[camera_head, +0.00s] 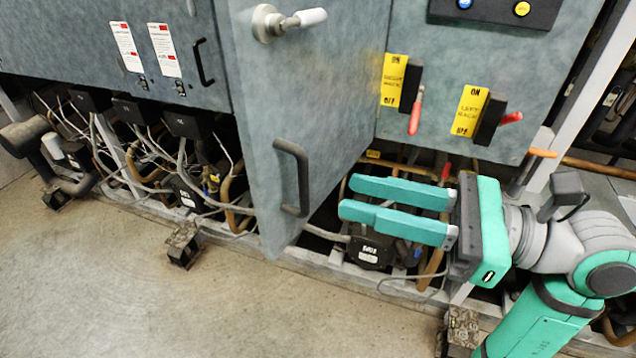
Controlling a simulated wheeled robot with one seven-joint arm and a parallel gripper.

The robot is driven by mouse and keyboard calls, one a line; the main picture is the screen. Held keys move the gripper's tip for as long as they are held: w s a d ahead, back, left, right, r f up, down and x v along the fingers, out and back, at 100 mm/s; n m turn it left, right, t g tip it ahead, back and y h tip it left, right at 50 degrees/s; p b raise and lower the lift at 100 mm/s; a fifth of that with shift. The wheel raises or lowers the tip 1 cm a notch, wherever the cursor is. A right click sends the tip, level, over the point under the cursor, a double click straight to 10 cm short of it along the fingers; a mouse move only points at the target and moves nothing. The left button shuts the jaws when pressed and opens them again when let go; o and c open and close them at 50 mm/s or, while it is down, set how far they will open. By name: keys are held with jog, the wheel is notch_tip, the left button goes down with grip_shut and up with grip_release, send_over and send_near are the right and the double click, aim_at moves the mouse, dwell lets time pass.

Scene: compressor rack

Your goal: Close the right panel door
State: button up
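The panel door (312,93) is a grey-blue metal door in the middle of the view. It stands open, swung out toward me from the cabinet front. A dark curved handle (293,178) is low on its face, and a round metal fitting with a white-tipped lever (284,22) is near its top. My gripper (346,198) has two teal fingers pointing left, with a gap between them, and holds nothing. The fingertips are to the right of the door's handle. I cannot tell whether they touch the door.
Yellow-labelled switches with red levers (416,112) (509,119) are on the panel at right. A control box with buttons (494,9) is above them. Cables, pipes and compressors (182,124) fill the rack below the panels. The concrete floor (95,270) at lower left is clear.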

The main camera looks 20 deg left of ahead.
jog(key=a, duration=0.7)
jog(key=shift+d, duration=0.1)
jog(key=shift+c, duration=0.2)
jog(key=shift+w, duration=0.1)
grip_shut()
